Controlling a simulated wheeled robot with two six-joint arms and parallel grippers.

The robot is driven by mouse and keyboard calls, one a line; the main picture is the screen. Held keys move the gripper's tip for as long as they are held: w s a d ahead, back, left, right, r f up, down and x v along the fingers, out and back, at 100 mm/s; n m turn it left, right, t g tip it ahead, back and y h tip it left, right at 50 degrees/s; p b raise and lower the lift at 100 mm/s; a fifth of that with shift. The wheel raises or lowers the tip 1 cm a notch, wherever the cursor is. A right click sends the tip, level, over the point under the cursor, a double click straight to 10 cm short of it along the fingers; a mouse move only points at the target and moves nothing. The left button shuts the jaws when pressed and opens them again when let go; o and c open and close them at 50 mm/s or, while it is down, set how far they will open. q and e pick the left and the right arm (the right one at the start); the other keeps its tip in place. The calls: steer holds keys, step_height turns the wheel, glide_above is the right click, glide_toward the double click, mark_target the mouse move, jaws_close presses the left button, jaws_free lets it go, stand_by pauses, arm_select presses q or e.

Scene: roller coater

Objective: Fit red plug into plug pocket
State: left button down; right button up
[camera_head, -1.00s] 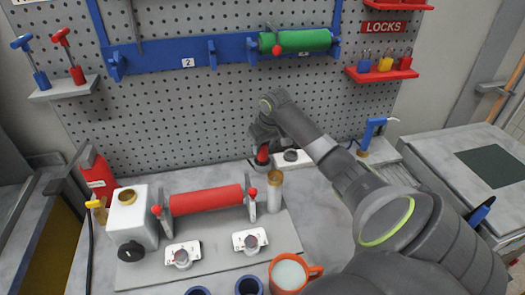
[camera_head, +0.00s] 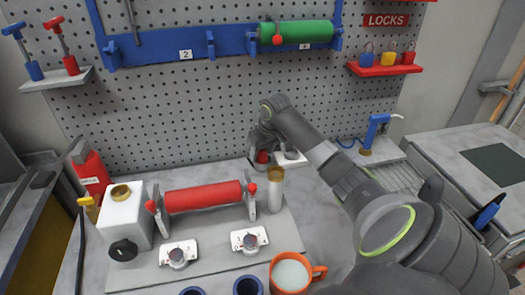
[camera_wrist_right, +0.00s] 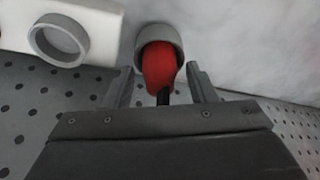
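The red plug (camera_head: 262,157) is upright beside the pegboard wall, under my right gripper (camera_head: 262,150). In the right wrist view the red plug (camera_wrist_right: 160,67) has its far end inside a grey ring-shaped pocket (camera_wrist_right: 160,36), with a dark stem on its near side. The right gripper's fingers (camera_wrist_right: 162,88) stand on both sides of the plug with visible gaps, so it looks open around it. How deep the plug sits is hidden. My left gripper is not clearly in view.
A white block with a second, empty grey ring (camera_wrist_right: 58,40) is beside the pocket. A red roller (camera_head: 204,196) on its stand, a white canister (camera_head: 126,216), an orange mug (camera_head: 290,273) and a blue-handled tool (camera_head: 377,130) stand on the bench. A green roller (camera_head: 297,32) hangs above.

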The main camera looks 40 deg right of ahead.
steer(key=shift+r, duration=0.15)
steer(key=shift+r, duration=0.4)
steer(key=b+v, duration=0.1)
steer(key=v, duration=1)
steer(key=shift+s+r, duration=0.1)
steer(key=shift+s, duration=0.05)
